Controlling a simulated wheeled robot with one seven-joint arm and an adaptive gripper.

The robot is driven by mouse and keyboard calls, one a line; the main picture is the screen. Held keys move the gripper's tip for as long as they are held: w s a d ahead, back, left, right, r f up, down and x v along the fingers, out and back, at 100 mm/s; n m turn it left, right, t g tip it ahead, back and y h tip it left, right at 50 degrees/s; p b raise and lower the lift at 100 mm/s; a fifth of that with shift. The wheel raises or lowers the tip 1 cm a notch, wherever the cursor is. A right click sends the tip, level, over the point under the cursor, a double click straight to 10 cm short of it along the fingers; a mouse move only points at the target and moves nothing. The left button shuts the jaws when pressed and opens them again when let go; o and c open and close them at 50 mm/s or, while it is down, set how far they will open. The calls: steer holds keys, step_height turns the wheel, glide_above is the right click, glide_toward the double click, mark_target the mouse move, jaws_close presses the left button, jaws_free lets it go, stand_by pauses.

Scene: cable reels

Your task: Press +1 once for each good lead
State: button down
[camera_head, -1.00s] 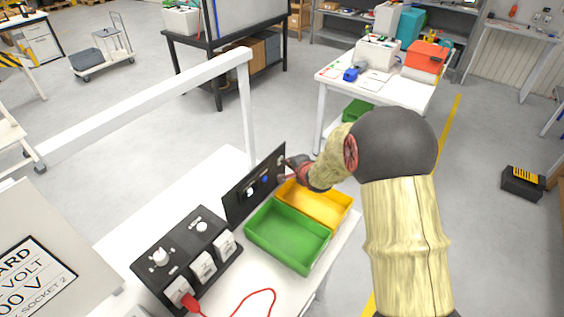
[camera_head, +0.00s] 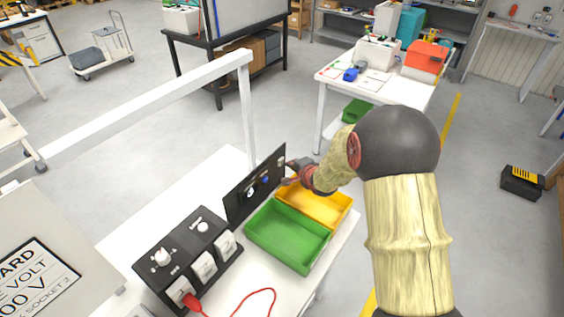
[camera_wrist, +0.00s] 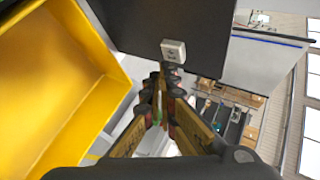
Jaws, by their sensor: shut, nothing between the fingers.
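A black upright panel (camera_head: 238,203) stands on the white table, with a round white-ringed part (camera_head: 250,192) and a blue round part (camera_head: 265,180) on its face. My gripper (camera_head: 287,178) is at the panel's right end, shut and empty. In the wrist view my gripper (camera_wrist: 162,82) has its fingertips just below a small white block (camera_wrist: 173,50) on the dark panel (camera_wrist: 150,20); contact cannot be told. A red lead (camera_head: 262,292) runs from a red plug (camera_head: 192,302) at a black box (camera_head: 170,245) with knobs and white sockets. The +1 marking is not readable.
A green bin (camera_head: 283,262) and a yellow bin (camera_head: 335,218) sit beside the panel; the yellow bin (camera_wrist: 50,70) is close to my gripper. A white rail (camera_head: 150,105) crosses above the table. A sign board (camera_head: 25,230) stands at left.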

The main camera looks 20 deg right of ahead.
steer(key=s+d+p, duration=0.1)
steer(key=s+d, duration=0.1)
steer(key=s+p, duration=0.1)
steer(key=s, duration=0.1)
steer(key=shift+s+d+p, duration=0.1)
steer(key=shift+d+p, duration=0.25)
steer(key=shift+d, duration=0.05)
stand_by(0.8)
